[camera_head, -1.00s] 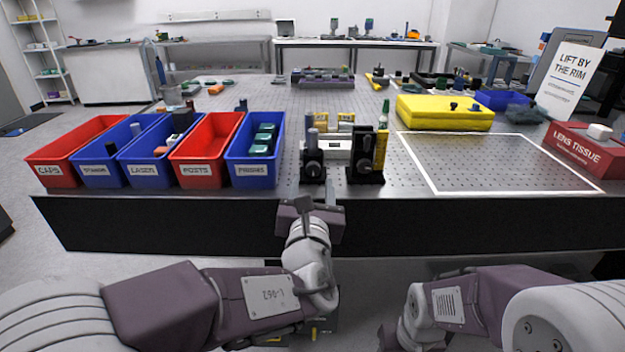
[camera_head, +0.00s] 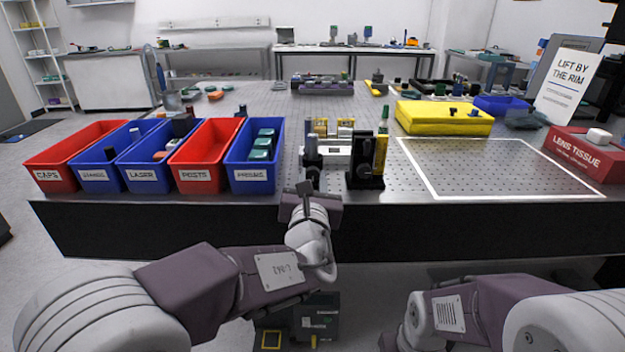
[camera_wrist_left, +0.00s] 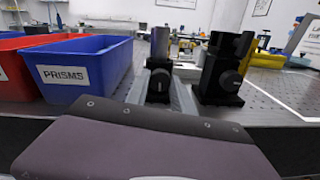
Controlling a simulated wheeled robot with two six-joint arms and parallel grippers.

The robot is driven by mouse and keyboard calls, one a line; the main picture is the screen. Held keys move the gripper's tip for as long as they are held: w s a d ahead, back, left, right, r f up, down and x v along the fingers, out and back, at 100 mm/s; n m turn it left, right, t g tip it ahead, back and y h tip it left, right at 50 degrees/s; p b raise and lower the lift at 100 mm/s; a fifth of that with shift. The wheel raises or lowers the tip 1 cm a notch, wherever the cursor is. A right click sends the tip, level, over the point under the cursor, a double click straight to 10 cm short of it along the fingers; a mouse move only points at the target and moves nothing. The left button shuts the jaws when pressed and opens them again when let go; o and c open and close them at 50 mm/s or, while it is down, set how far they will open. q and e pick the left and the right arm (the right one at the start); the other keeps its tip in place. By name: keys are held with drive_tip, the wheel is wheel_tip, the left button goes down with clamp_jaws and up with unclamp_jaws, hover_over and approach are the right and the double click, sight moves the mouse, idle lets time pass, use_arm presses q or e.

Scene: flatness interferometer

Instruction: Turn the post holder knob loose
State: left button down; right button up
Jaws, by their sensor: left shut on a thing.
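The black post holder (camera_head: 312,158) with a grey post stands near the front edge of the metal table. In the left wrist view the post holder (camera_wrist_left: 158,64) shows its round black knob (camera_wrist_left: 158,83) facing me. My left gripper (camera_head: 306,187) is at the table's front edge, directly in front of the post holder, and hides its lower part in the head view. In the wrist view the grey fingers (camera_wrist_left: 160,96) reach to the knob, one on each side, and are shut on it. My right gripper is out of view; only its arm shows at lower right.
A second black mount (camera_head: 366,170) stands close on the right. The blue PRISMS bin (camera_head: 252,175) is on the left, beside other red and blue bins. A white-outlined area (camera_head: 500,170) of the table on the right is empty.

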use_arm(q)
drive_tip(key=shift+f+n+b, duration=0.2)
drive_tip(key=shift+n+b, duration=0.1)
drive_tip(key=shift+b, duration=0.35)
drive_tip(key=n+b, duration=1.1)
drive_tip(key=b, duration=0.3)
drive_tip(key=shift+f, duration=0.2)
drive_tip(key=n+b, duration=0.3)
drive_tip(key=shift+r+n, duration=0.1)
drive_tip(key=shift+n, duration=0.3)
drive_tip(key=shift+r+n+y+b, duration=0.1)
drive_tip(key=shift+n+y+b, duration=0.2)
drive_tip(key=shift+n+b, duration=0.7)
drive_tip(key=c, duration=1.1)
unclamp_jaws()
drive_tip(key=shift+r, duration=0.1)
drive_tip(key=shift+s, duration=0.15)
